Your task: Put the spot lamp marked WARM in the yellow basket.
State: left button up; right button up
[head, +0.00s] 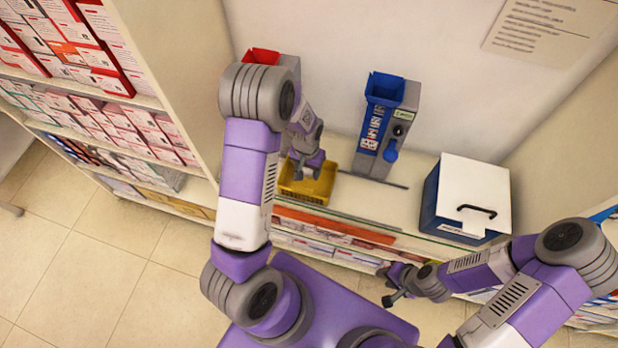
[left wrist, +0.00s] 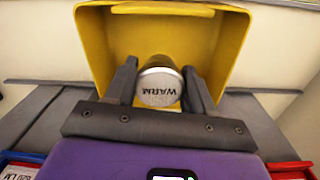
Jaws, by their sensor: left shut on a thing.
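The yellow basket (head: 310,187) stands on the counter below the back wall in the head view. It fills the upper middle of the left wrist view (left wrist: 240,45). The spot lamp marked WARM (left wrist: 158,85) has a silver round face with the word upside down in the left wrist view. My left gripper (left wrist: 158,88) is shut on the lamp and holds it at the basket's opening. Whether the lamp touches the basket is unclear. In the head view my left gripper (head: 302,170) is over the basket and hides the lamp. My right gripper (head: 388,285) is low in front of the counter, its jaws unclear.
A blue dispenser (head: 378,125) stands right of the basket, and a red-topped one (head: 262,57) is partly behind my left arm. A white and blue box (head: 470,190) with a black handle is at the right. Shelves of boxes (head: 90,110) line the left.

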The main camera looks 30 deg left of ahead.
aim_at(308, 183)
pick_arm(q)
notch_tip(308, 183, down, 2)
jog(key=shift+s+f, duration=0.15)
jog(key=shift+f, duration=1.5)
jog(key=shift+f+b, duration=0.2)
jog(key=shift+b, duration=0.2)
jog(key=o, duration=1)
jog(key=shift+o, duration=0.2)
jog(key=shift+r, duration=0.1)
